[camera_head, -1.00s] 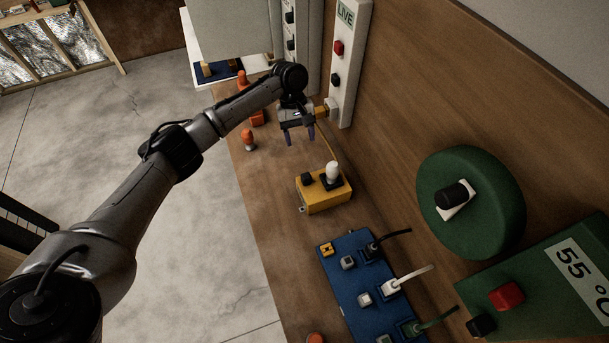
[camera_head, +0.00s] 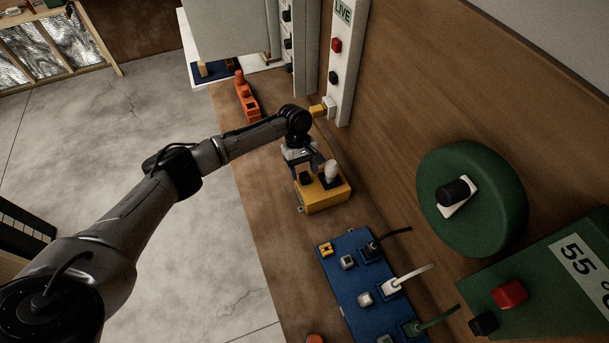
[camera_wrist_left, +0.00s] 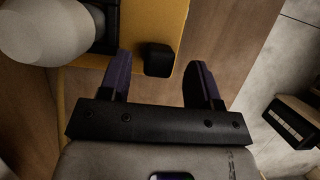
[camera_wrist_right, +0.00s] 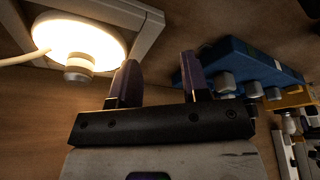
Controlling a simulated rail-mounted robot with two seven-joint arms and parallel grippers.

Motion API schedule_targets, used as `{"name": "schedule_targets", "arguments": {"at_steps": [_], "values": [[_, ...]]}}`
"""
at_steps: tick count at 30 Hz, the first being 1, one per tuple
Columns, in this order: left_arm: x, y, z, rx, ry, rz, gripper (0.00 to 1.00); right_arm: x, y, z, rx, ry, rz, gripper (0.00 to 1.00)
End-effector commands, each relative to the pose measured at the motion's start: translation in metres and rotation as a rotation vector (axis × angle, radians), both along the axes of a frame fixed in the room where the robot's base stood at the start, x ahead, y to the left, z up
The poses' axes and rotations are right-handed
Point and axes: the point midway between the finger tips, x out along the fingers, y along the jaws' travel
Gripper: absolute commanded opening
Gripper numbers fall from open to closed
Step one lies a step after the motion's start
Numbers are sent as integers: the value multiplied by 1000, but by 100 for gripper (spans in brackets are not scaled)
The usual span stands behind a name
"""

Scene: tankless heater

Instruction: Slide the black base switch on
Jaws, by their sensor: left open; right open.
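The yellow base (camera_head: 325,200) stands on the wooden bench, with a white bulb (camera_head: 331,169) and a small black switch (camera_head: 306,178) on top. My left gripper (camera_head: 307,165) is open, just above the black switch. In the left wrist view the black switch (camera_wrist_left: 158,61) lies between the two spread fingertips of my left gripper (camera_wrist_left: 160,66). I cannot tell whether a finger touches it. The white bulb (camera_wrist_left: 45,28) is at the upper left there. My right gripper (camera_wrist_right: 158,62) is open and empty in the right wrist view and is not in the head view.
A blue strip (camera_head: 345,270) with plugs and grey switches lies nearer on the bench. A white LIVE panel (camera_head: 344,60) and a green round unit (camera_head: 490,195) are on the wall. An orange thing (camera_head: 246,100) lies farther back. A lit lamp (camera_wrist_right: 85,42) is near my right gripper.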

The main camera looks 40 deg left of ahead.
Motion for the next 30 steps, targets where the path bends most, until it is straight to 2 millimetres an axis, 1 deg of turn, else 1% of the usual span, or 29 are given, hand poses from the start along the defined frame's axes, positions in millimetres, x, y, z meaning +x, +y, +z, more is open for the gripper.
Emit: {"name": "schedule_targets", "arguments": {"at_steps": [1, 6, 10, 18, 20, 30], "values": [[-1, -2, -5, 0, 0, 0, 57, 0, 0, -1, -1, 1, 1, 43], [-3, -6, -16, -1, -1, -1, 57, 0, -2, -2, -8, 1, 5, 43], [-3, -7, -19, 0, 0, -1, 57, 0, -3, -3, -10, 1, 6, 43], [-4, -7, -20, 0, 0, -1, 57, 0, -2, -3, -8, 1, 5, 43], [-4, -7, -19, 0, 0, -1, 53, 0, -2, -3, -7, 1, 4, 43], [-4, -7, -19, 0, 0, -1, 20, 0, 0, -2, 1, 0, -1, 43]]}}
